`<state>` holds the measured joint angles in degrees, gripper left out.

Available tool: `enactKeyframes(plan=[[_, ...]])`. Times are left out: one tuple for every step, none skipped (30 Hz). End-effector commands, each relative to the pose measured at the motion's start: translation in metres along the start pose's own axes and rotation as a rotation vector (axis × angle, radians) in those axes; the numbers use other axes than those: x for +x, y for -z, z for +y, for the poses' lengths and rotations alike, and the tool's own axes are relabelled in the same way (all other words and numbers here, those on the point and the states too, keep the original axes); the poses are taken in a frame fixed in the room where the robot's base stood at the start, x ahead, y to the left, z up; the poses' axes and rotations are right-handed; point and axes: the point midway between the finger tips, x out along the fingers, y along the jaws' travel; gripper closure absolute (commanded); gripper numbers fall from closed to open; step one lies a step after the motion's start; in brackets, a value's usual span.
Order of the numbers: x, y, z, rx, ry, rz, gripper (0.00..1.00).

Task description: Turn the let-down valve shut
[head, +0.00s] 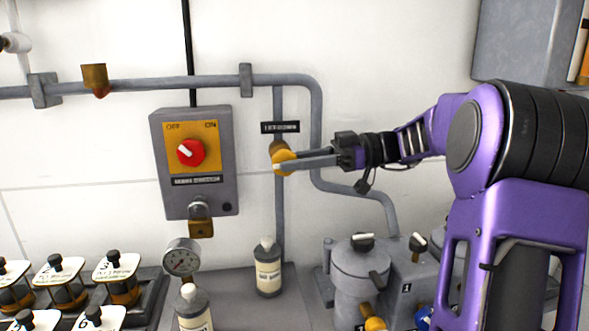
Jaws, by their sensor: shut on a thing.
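The let-down valve is a yellow-orange handle (281,151) on the grey vertical pipe at the wall, in the middle of the head view. A small black label (280,127) sits just above it; its lettering is too small to read surely. My gripper (284,162) reaches in from the right, with its fingers on the yellow handle and shut on it. The fingers partly cover the handle, so its exact turn angle is hard to tell.
A grey switch box (160,150) with a red knob (191,152) and padlock (201,226) hangs left. A bottle (268,272), a gauge (181,258) and a grey lidded vessel (360,266) stand below. Racked jars (115,282) fill the lower left. A grey pipe (210,82) runs above.

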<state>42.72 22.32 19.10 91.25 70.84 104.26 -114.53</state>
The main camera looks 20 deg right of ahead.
Motion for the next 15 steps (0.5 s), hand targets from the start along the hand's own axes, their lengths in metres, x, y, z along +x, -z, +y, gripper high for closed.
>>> enactKeyframes(plan=[[-0.0002,-0.0015,0.0002,0.001,-0.001,0.023,1.0],[-0.0002,-0.0016,0.0002,0.001,-0.001,0.035,1.0],[-0.0003,-0.0015,0.0002,0.001,-0.001,0.049,1.0],[-0.0003,-0.0014,0.0002,0.001,-0.001,0.059,1.0],[-0.0003,-0.0015,0.0002,0.001,-0.001,0.067,1.0],[-0.0002,-0.0017,0.0002,0.001,-0.001,0.075,1.0],[-0.0002,-0.0018,0.0002,0.001,-0.001,0.081,1.0],[-0.0002,-0.0018,0.0002,0.001,-0.001,0.086,1.0],[-0.0002,-0.0017,0.0003,0.001,-0.001,0.092,1.0],[-0.0001,-0.0016,0.0003,0.001,-0.001,0.095,1.0],[-0.0001,-0.0016,0.0003,0.001,-0.002,0.098,1.0],[-0.0001,-0.0015,0.0003,0.0,-0.002,0.1,1.0],[-0.0001,-0.0015,0.0003,0.0,-0.002,0.101,1.0],[0.0,-0.0015,0.0003,0.0,-0.001,0.102,1.0],[0.0,-0.0014,0.0003,0.0,-0.001,0.103,1.0]])
